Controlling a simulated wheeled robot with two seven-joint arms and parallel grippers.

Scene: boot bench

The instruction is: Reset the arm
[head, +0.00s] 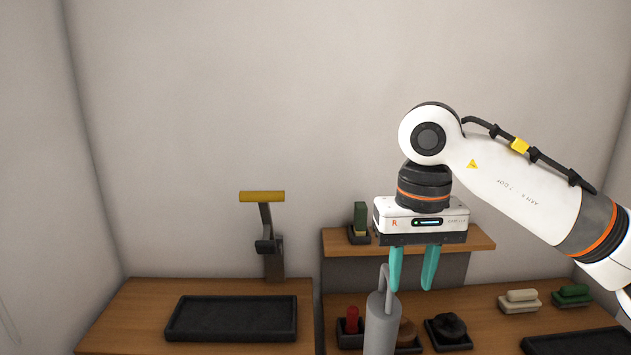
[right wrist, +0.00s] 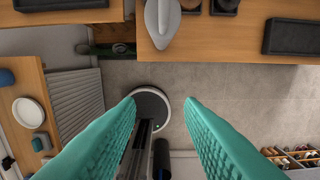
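My right gripper (head: 412,280) hangs fingers-down above the right part of the bench, with its two teal fingers apart and nothing visible between them. It also shows open and empty in the right wrist view (right wrist: 160,105). In the head view it is just right of a grey cylinder with a bent tube on top (head: 381,325). A stand with a yellow-topped arm (head: 266,230) is upright at the back of the left worktop, well away from the gripper. My left gripper is in neither view.
A black tray (head: 232,335) lies on the left worktop. A raised wooden shelf (head: 345,243) holds a green-topped brush. A red item (head: 352,318), a dark item in a holder (head: 449,327), pale (head: 521,296) and green (head: 571,291) blocks, and another black tray (head: 580,343) are on the right.

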